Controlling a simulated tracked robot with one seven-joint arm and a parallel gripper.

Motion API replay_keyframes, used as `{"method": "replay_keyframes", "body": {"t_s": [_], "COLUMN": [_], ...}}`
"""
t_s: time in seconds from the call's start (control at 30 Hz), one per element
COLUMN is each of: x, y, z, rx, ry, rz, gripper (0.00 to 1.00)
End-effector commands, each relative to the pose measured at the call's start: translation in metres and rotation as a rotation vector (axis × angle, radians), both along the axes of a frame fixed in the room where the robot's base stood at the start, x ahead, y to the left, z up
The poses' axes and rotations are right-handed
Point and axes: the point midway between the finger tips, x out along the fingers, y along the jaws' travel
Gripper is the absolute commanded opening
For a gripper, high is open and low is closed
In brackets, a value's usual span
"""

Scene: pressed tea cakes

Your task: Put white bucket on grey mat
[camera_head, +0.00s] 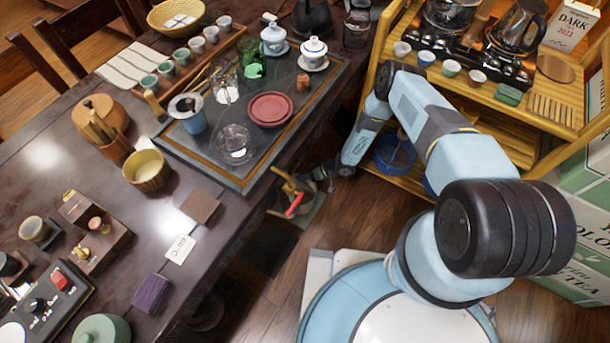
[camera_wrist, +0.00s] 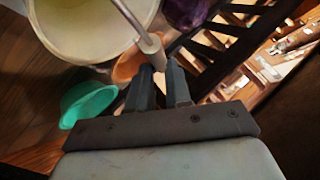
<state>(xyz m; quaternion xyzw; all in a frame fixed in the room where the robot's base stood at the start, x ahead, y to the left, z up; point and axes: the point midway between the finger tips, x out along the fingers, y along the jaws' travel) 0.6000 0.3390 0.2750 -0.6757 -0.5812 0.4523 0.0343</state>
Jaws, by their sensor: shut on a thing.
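A white bucket (camera_wrist: 88,25) fills the upper left of the wrist view, close to my gripper (camera_wrist: 160,75). My gripper is shut on the grip of the bucket's thin metal handle. In the head view my gripper (camera_head: 325,172) is low beside the table's right edge; I cannot clearly make out the bucket there. A grey mat (camera_head: 311,213) seems to lie on the floor just below the gripper, partly covered by a yellow and red item (camera_head: 291,196). Whether the bucket touches anything beneath it is hidden.
The dark table (camera_head: 225,235), crowded with tea ware, stands to the left. A wooden shelf (camera_head: 440,75) is at the upper right, with a blue basket (camera_head: 395,152) low in it. A green bowl (camera_wrist: 88,102) and an orange item (camera_wrist: 128,66) show beside the bucket.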

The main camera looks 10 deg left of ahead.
Motion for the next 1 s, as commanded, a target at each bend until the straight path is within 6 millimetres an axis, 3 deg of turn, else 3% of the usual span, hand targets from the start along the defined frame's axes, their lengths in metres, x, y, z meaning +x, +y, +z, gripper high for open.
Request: {"method": "replay_keyframes", "body": {"t_s": [0.4, 0.43, 0.67, 1.0], "x": [0.001, 0.0, 0.0001, 0.0013], "y": [0.0009, -0.0005, -0.0007, -0.0037], "z": [-0.0017, -0.003, -0.0029, 0.0002], "rx": [0.004, 0.001, 0.001, 0.0], "ry": [-0.001, 0.0, 0.0, 0.0], "rz": [-0.001, -0.001, -0.001, -0.002], "gripper": [0.0, 0.22, 0.44, 0.44]}}
